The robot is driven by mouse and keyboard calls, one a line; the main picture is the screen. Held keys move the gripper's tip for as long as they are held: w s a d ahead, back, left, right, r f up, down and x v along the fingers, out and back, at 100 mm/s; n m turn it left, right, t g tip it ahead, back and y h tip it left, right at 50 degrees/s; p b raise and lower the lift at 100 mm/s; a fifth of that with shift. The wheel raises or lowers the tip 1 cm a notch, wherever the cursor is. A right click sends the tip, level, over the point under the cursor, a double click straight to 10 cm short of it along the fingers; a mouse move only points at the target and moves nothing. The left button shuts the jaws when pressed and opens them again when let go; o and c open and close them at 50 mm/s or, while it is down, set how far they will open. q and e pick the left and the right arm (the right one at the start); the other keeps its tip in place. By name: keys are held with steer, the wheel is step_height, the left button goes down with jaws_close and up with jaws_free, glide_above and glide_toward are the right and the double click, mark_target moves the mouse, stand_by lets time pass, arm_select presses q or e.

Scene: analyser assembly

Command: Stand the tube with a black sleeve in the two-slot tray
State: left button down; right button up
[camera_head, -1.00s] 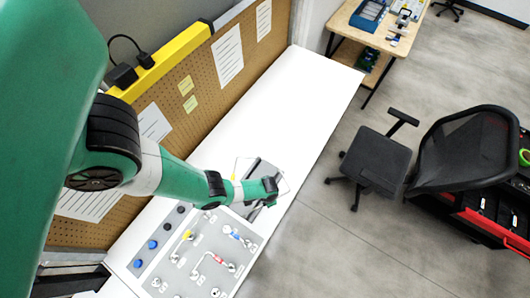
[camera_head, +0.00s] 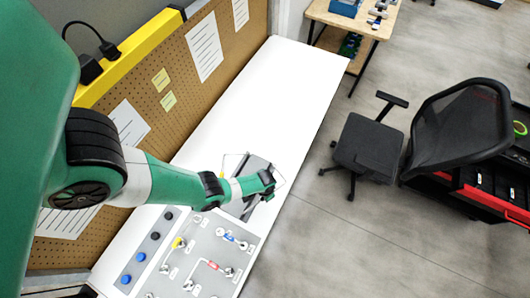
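My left arm comes in from the left, and its wrist end, with the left gripper (camera_head: 266,184), is over the white bench. The fingers are too small and hidden to tell open from shut. A dark grey long piece (camera_head: 257,165) shows behind and beside the wrist, inside a thin clear square outline; I cannot tell whether it is the two-slot tray. A grey panel (camera_head: 196,258) in front carries tubes with yellow, blue (camera_head: 229,238) and red (camera_head: 213,266) sleeves. I cannot make out a black-sleeved tube. My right gripper is out of view.
The white bench (camera_head: 290,90) is clear beyond the wrist. A pegboard (camera_head: 203,95) with paper sheets and a yellow rail stands along its left side. An office chair (camera_head: 370,148) and a wooden table (camera_head: 345,40) stand on the floor to the right.

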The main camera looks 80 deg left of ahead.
arm_select(q)
steer(key=shift+f+b, duration=1.25)
steer(key=shift+f, duration=0.05)
stand_by(1.8)
steer(key=c, duration=0.7)
jaws_free()
steer(key=shift+r, duration=0.15)
step_height(320, 180, up, 12)
steer(key=p, duration=1.1)
steer(key=shift+f+p, duration=0.2)
steer(key=shift+p, duration=0.2)
steer(key=shift+f, duration=0.1)
steer(key=shift+d, duration=0.1)
